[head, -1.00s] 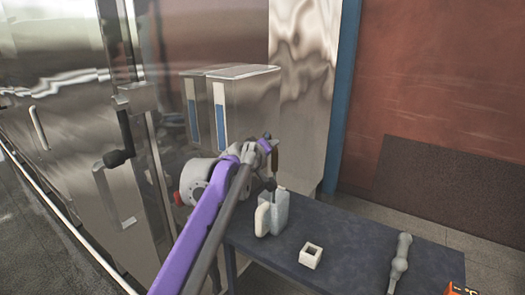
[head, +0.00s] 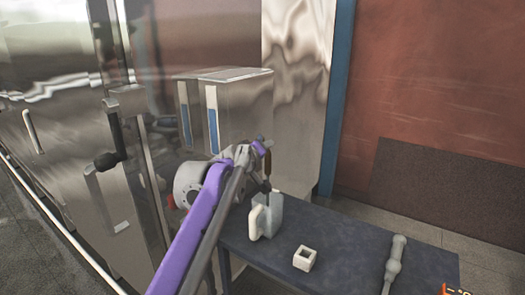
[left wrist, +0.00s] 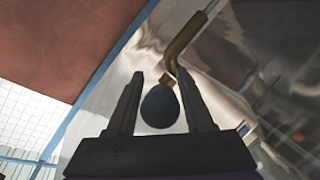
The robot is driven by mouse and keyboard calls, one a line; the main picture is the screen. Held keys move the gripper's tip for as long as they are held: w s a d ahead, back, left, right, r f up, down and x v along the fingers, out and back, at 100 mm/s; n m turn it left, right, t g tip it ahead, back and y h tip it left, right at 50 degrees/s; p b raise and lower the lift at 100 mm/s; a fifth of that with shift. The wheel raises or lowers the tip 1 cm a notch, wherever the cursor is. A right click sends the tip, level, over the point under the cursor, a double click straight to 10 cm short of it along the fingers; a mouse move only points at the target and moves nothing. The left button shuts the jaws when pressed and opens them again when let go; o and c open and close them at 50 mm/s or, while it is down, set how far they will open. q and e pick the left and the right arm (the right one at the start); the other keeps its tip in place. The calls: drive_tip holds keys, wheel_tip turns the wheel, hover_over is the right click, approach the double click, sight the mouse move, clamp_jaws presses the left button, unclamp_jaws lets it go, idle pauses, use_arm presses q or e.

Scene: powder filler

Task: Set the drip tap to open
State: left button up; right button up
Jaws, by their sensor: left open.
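The drip tap shows in the left wrist view as a bent brass-brown pipe (left wrist: 186,38) with a dark rounded knob (left wrist: 160,108) at its lower end. The knob appears between the two fingers of my left gripper (left wrist: 160,76), which are apart with a gap on each side. I cannot tell whether either finger touches it. In the head view, the brown pipe (head: 267,164) stands in front of the steel cabinet, above a pale jug (head: 268,217). My left gripper (head: 260,151) is beside the pipe, its fingers mostly hidden. My right gripper is not in view.
A dark table (head: 340,240) holds the jug, a small white square cup (head: 304,258) and a grey-white tool (head: 394,266). A steel box with a blue level strip (head: 213,130) is on the cabinet behind my arm. The table between cup and tool is clear.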

use_arm(q)
drive_tip(key=v, duration=1.1)
